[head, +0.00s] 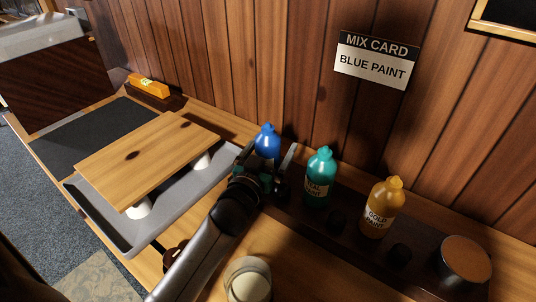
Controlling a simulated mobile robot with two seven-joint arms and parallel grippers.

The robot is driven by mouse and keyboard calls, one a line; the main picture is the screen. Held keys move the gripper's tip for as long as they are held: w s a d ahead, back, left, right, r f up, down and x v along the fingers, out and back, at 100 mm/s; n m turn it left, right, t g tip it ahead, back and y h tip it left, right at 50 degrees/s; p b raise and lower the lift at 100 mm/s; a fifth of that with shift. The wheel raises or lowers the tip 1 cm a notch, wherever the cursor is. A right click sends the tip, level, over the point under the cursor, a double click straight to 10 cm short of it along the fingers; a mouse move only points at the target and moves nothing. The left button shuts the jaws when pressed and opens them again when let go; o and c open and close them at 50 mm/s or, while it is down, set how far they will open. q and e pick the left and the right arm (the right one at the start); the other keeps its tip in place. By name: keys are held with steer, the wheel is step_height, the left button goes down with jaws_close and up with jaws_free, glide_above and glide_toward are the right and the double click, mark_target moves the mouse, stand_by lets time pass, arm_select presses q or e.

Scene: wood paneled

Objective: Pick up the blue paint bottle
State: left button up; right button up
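The blue paint bottle (267,142) stands near the wood-paneled wall, at the left of a row of paint bottles. Its lower part is hidden behind my gripper. My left gripper (271,155) has one finger on each side of the bottle. The fingers are spread, with a visible gap at the right finger. I cannot tell whether the left finger touches the bottle. My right gripper is not in view.
A teal bottle (319,178) and a gold bottle (381,208) stand to the right on a dark rack (432,238). A round can (465,260) is farther right. A jar (248,280) stands in front. A grey tray (110,232) with a wooden board (150,155) is left.

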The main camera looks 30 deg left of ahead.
arm_select(q)
steer(key=shift+c, duration=0.2)
jaws_close()
stand_by(0.6)
